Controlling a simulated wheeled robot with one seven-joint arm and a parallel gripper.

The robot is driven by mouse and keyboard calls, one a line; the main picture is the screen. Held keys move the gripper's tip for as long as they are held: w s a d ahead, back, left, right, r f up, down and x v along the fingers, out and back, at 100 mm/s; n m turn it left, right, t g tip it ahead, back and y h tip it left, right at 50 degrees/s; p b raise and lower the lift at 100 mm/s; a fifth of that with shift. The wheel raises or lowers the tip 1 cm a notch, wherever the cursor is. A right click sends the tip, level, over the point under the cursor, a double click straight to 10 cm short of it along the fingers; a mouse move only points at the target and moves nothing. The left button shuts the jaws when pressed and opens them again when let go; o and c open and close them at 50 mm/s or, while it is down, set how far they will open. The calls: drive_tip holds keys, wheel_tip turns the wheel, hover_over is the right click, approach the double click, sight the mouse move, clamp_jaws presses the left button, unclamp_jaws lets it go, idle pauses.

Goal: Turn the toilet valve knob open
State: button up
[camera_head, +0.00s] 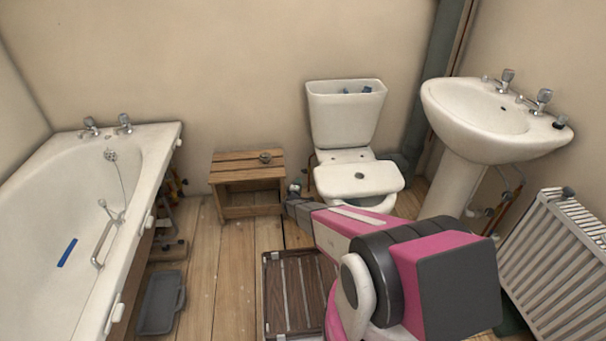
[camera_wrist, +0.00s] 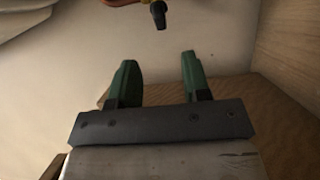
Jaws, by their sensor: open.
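In the wrist view, the valve (camera_wrist: 158,14) shows at the top edge, with a dark knob pointing down from a brass-coloured body on a copper-coloured pipe (camera_wrist: 122,2). Part of it is cut off by the frame. My gripper (camera_wrist: 158,62) has two green fingers spread apart with nothing between them. The valve lies beyond the fingertips, apart from them. In the head view, the white toilet (camera_head: 358,178) stands against the back wall. My arm reaches to its lower left, and the fingers cannot be made out clearly there.
A wooden stool (camera_head: 240,167) with a small round item on top stands left of the toilet. A bathtub (camera_head: 130,180) is at the left, a sink (camera_head: 470,135) and radiator (camera_head: 555,245) at the right. A slatted mat (camera_head: 290,290) and grey tray (camera_head: 160,302) lie on the floor.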

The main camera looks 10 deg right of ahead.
sight(304, 171)
drive_tip(key=x, duration=1)
drive_tip(key=shift+w, duration=0.1)
clamp_jaws()
